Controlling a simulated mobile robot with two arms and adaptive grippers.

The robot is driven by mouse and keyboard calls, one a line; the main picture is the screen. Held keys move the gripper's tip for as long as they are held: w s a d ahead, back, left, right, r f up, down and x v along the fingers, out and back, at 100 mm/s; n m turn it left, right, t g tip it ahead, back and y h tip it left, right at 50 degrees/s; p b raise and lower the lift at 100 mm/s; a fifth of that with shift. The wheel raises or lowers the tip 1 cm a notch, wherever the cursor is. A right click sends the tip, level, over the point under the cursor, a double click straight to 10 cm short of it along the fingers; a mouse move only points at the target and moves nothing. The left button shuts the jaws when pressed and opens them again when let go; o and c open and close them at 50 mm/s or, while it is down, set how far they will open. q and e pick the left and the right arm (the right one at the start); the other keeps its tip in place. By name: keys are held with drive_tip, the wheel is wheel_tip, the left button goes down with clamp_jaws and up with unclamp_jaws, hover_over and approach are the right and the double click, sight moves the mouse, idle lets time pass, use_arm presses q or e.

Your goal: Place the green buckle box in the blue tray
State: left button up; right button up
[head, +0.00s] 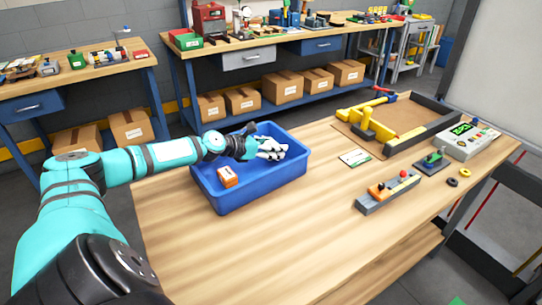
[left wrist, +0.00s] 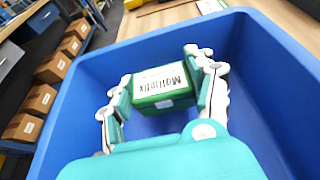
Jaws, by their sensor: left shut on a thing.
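The blue tray (head: 262,193) stands on the wooden workbench, and its walls surround my gripper in the left wrist view (left wrist: 75,100). My left gripper (head: 272,152) reaches over the tray from the left. In the left wrist view its fingers (left wrist: 163,92) are shut on the green buckle box (left wrist: 163,84), which has a white label with dark lettering. The box is within the tray's outline; I cannot tell whether it touches the tray floor. In the head view the box is hidden by the gripper. My right gripper is not in view.
An orange box (head: 228,177) sits in the tray's left part. To the right are a yellow-and-grey fixture (head: 375,125), a white card (head: 354,158), a grey block with knobs (head: 388,192) and a device with a green display (head: 468,138). The bench front is clear.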

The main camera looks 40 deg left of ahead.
use_arm(q)
wheel_tip(320, 180, down, 3)
drive_tip(key=shift+r+b, duration=0.15)
drive_tip(key=shift+b, duration=0.15)
drive_tip(key=shift+f, duration=0.25)
drive_tip(key=o, duration=1.3)
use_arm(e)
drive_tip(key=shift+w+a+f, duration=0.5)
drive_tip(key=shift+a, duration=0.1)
use_arm(q)
drive_tip(key=shift+r, duration=0.1)
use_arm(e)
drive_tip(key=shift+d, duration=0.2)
use_arm(q)
drive_tip(key=shift+s, duration=0.15)
